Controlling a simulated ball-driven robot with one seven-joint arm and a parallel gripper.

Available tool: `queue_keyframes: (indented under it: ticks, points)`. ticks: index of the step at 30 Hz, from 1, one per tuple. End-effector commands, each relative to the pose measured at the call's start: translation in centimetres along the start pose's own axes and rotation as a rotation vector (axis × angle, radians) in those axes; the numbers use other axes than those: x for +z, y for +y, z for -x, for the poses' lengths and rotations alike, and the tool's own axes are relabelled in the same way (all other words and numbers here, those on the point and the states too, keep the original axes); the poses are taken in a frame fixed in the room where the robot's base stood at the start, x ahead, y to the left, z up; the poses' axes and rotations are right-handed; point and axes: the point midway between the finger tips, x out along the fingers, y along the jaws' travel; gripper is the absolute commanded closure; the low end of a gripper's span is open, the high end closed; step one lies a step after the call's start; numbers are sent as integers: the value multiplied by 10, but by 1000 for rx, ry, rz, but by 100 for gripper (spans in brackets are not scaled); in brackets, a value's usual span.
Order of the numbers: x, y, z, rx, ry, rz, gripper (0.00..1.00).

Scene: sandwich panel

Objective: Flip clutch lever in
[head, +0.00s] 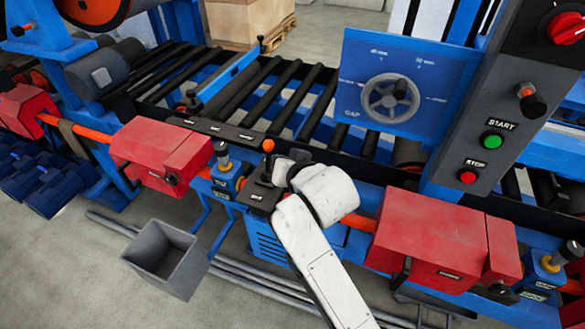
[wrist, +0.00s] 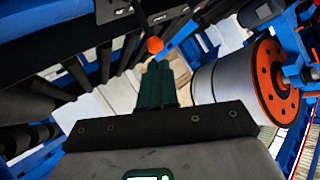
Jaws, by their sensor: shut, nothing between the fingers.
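The clutch lever shows as an orange ball knob (head: 268,145) on the front rail of the roller line in the head view. Its stem is mostly hidden. In the wrist view the orange knob (wrist: 155,45) appears just beyond the fingertips of my gripper (wrist: 157,66). The dark green fingers are shut together with nothing between them. In the head view my white arm reaches up from the bottom to the rail, and its end is just below the knob. I cannot tell whether the fingertips touch the knob.
Red guard boxes (head: 165,152) and (head: 440,235) stand on either side. A blue panel with a GAP handwheel (head: 390,98) and a control box with a green START button (head: 492,141) are at the right. A grey bin (head: 165,255) stands at the lower left. Black rollers (head: 245,88) lie behind the rail.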

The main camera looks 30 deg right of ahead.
Motion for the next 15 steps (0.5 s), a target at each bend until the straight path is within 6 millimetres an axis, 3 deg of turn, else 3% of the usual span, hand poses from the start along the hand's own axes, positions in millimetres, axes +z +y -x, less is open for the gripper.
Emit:
queue_keyframes:
  ticks: [6, 15]
  points:
    - [-2, 1, 35, -1, 2, 0, 100]
    - [-4, 1, 54, 1, 0, 0, 100]
